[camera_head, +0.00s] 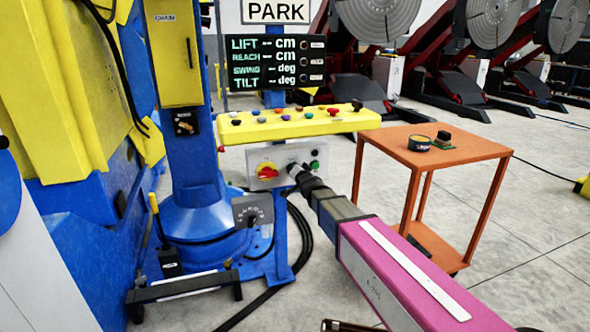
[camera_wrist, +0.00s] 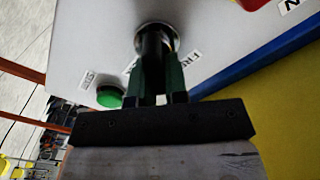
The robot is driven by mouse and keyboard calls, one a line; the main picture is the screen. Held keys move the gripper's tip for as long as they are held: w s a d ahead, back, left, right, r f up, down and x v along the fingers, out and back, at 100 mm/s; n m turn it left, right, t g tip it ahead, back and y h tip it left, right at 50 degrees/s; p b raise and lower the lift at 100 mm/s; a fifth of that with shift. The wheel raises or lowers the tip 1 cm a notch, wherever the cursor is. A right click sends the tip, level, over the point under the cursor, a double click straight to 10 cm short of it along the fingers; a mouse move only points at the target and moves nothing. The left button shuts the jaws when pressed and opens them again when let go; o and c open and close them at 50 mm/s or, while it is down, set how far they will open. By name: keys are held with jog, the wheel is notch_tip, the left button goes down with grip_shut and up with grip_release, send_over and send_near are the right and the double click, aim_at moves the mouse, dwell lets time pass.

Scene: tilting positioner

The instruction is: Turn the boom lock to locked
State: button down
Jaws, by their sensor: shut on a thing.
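My gripper (camera_head: 294,168) reaches the grey control box (camera_head: 284,152) under the yellow button console. In the wrist view my gripper (camera_wrist: 160,72) is shut on a dark knob (camera_wrist: 153,43) with a bright metal collar, set in the grey panel (camera_wrist: 95,30). The fingers cover much of the knob. A partly covered label sits beside it, so I cannot tell its lock position or confirm that it is the boom lock.
The yellow console (camera_head: 298,124) with several buttons overhangs the box. A small dial plate (camera_head: 252,211) stands lower left, near the blue column (camera_head: 187,150). An orange table (camera_head: 440,150) with small items stands right. Black cables (camera_head: 301,235) lie on the floor.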

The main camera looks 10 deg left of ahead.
jog(key=m, duration=0.5)
jog(key=shift+w+d+f+m, duration=0.15)
jog(key=shift+d+f+m, duration=0.05)
jog(key=shift+f+m, duration=0.3)
jog(key=shift+m, duration=0.95)
jog(key=shift+f+m, duration=0.15)
jog(key=shift+m, duration=0.9)
jog(key=c, duration=1.1)
grip_release()
jog(key=shift+c, duration=0.2)
jog(key=shift+d, duration=0.1)
jog(key=v, duration=1)
jog(key=shift+s+d, duration=0.25)
jog(key=shift+s, duration=0.05)
jog(key=shift+f, duration=0.1)
